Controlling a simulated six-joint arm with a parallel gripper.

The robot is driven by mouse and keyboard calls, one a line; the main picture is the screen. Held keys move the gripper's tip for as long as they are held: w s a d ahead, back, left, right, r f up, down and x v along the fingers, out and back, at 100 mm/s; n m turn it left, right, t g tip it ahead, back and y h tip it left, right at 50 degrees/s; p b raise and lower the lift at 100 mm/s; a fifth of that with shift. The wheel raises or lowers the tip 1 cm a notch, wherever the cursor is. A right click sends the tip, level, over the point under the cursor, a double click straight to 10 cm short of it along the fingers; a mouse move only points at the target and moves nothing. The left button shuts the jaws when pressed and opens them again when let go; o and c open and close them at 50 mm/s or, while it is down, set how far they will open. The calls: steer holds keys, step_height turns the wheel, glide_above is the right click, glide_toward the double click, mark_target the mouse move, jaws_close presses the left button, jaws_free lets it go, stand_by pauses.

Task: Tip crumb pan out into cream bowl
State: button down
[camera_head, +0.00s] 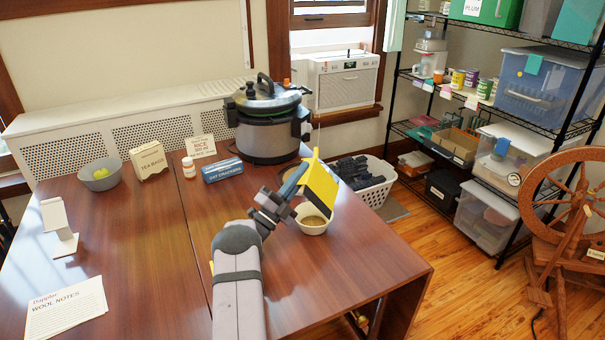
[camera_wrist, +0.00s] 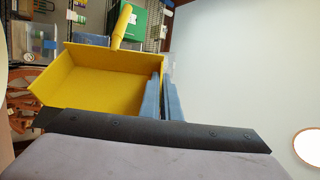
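The yellow crumb pan (camera_head: 320,186) is steeply tilted above the cream bowl (camera_head: 314,229) near the table's right side. My gripper (camera_head: 295,180) is shut on the pan's side wall with its blue fingers. In the wrist view, the pan (camera_wrist: 95,85) shows its open inside, which looks bare, and its handle points up. The blue fingers (camera_wrist: 162,95) are at the pan's right wall. The bowl stands upright, and something brownish shows inside it. The pan's lower edge overlaps the bowl's rim in the picture; I cannot tell whether they touch.
A large pressure cooker (camera_head: 268,120) stands behind the bowl. A white basket (camera_head: 375,194) is beyond the table's right edge. The table's front right is clear.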

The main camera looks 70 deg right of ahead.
steer(key=shift+w+d+f+n+t+h+b, duration=0.1)
steer(key=shift+w+f+n+t+h+b, duration=0.15)
steer(key=shift+w+n+t, duration=0.3)
steer(key=shift+w+d+n+t+h+b, duration=0.1)
steer(key=shift+w+n+t+h, duration=0.25)
steer(key=shift+n, duration=0.4)
steer(key=shift+w+f, duration=0.1)
steer(key=shift+w+d+f+n+t+h+b, duration=0.1)
steer(key=shift+w+f+n+t+h+b, duration=0.25)
steer(key=shift+n+t, duration=0.35)
steer(key=shift+w+d+f+n+t+h+b, duration=0.15)
steer(key=shift+w+n+t, duration=0.3)
steer(key=shift+n, duration=0.35)
steer(key=shift+n, duration=0.3)
steer(key=shift+w+d+f+n+t+b, duration=0.1)
steer(key=shift+w+f+n+t+b, duration=0.25)
steer(key=shift+n+t, duration=0.3)
steer(key=shift+w+f+n+t+b, duration=0.1)
steer(key=shift+w+f+n+t, duration=0.05)
steer(key=shift+w+n+t, duration=0.4)
steer(key=shift+s, duration=0.15)
